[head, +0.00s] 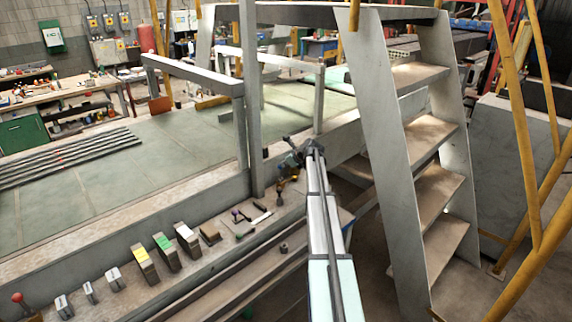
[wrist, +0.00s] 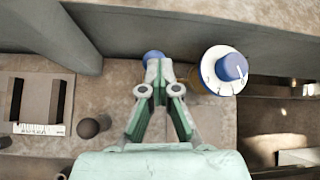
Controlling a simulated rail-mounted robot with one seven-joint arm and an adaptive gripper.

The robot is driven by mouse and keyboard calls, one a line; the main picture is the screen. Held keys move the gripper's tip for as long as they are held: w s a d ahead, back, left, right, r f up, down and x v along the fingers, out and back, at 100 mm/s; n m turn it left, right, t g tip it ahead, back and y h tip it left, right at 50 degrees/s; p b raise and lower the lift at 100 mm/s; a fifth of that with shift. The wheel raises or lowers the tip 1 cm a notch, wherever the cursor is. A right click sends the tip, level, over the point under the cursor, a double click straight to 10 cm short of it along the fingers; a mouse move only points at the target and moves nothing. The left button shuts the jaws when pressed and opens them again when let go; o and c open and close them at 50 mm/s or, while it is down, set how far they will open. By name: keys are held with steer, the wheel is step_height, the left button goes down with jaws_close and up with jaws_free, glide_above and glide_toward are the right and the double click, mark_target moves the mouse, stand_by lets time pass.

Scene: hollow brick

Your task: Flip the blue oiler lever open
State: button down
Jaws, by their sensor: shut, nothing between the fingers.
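In the wrist view an oiler (wrist: 215,82) stands just right of my gripper, with a white disc-shaped top and a blue cylindrical lever (wrist: 234,67) on it. A second blue rounded part (wrist: 152,56) shows right behind my fingertips, partly hidden by them; I cannot tell whether they touch it. My gripper (wrist: 163,72) has its fingers together with nothing between them. In the head view my gripper (head: 292,152) is at the far end of my arm, above the ledge beside the grey post. The small yellowish fittings there are too small to tell apart.
A dark knob (wrist: 95,125) and a grey slotted block (wrist: 38,102) lie left of my gripper on the ledge. In the head view, several coloured blocks (head: 165,250) line the ledge. A grey post (head: 252,100) and metal steps (head: 425,140) stand close to my arm.

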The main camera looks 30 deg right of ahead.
steer(key=shift+w+a+r, duration=0.1)
steer(key=shift+w+r, duration=0.1)
steer(key=shift+w, duration=0.35)
steer(key=r, duration=0.1)
steer(key=w+r+p, duration=0.1)
steer(key=r+p, duration=0.1)
steer(key=shift+w+a, duration=0.3)
steer(key=shift+a, duration=0.1)
step_height(320, 180, up, 5)
steer(key=shift+r, duration=0.6)
steer(key=shift+s, duration=0.1)
